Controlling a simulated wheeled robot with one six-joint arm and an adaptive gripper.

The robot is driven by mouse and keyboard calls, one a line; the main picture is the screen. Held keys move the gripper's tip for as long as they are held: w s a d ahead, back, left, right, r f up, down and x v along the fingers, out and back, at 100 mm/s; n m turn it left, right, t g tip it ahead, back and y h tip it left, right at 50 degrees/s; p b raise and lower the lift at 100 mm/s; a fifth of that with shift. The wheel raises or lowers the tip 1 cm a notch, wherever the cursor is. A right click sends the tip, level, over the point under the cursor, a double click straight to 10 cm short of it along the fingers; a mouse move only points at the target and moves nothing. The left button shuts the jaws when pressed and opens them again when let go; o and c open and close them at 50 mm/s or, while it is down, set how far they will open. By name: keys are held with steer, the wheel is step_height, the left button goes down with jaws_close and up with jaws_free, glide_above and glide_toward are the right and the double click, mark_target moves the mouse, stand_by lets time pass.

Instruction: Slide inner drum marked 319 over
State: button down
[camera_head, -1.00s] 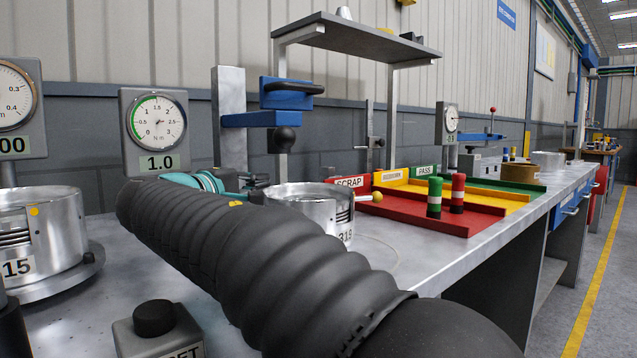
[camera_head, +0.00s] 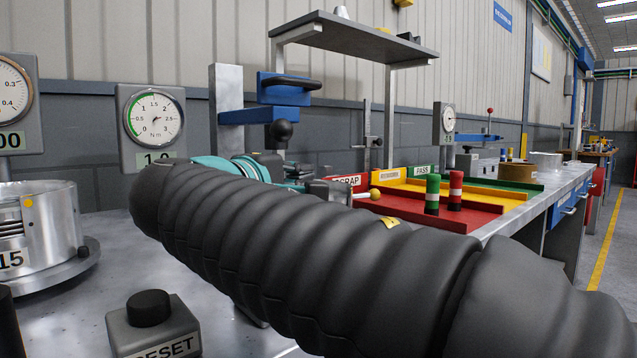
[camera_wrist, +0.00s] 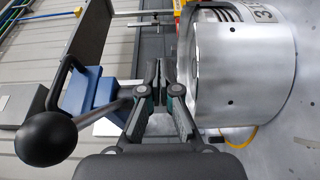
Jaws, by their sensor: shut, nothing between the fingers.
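The silver inner drum (camera_wrist: 245,75) fills the right side of the wrist view, with part of a mark starting with 3 on its upper wall. My gripper (camera_wrist: 158,80) is shut and empty beside the drum's wall, with a narrow gap or light contact; I cannot tell which. In the head view my black sleeved arm hides the drum. Another silver drum marked 15 in its visible part (camera_head: 45,225) stands on a round base at the left.
A blue clamp (camera_head: 275,115) with a black ball lever stands behind my gripper; its ball also shows close in the wrist view (camera_wrist: 48,138). A RESET button box (camera_head: 152,322) is at the front. Red, yellow and green trays (camera_head: 420,210) lie to the right.

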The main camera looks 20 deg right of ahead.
steer(key=s+d, duration=0.3)
steer(key=s, duration=0.3)
steer(key=w+a+r+m+g+h+p, duration=0.1)
steer(key=w+a, duration=0.2)
steer(key=w, duration=0.7)
steer(key=w+a+m+g+h+p, duration=0.1)
steer(key=w+a+p, duration=0.15)
steer(key=w, duration=0.75)
steer(key=f, duration=0.1)
steer(key=f+b, duration=0.1)
steer(key=f, duration=0.1)
steer(key=a+f, duration=0.1)
steer(key=shift+w+f, duration=0.3)
steer(key=shift+w, duration=0.1)
steer(key=shift+s+d+f+b, duration=0.15)
steer(key=shift+s+b, duration=0.15)
steer(key=shift+s, duration=0.2)
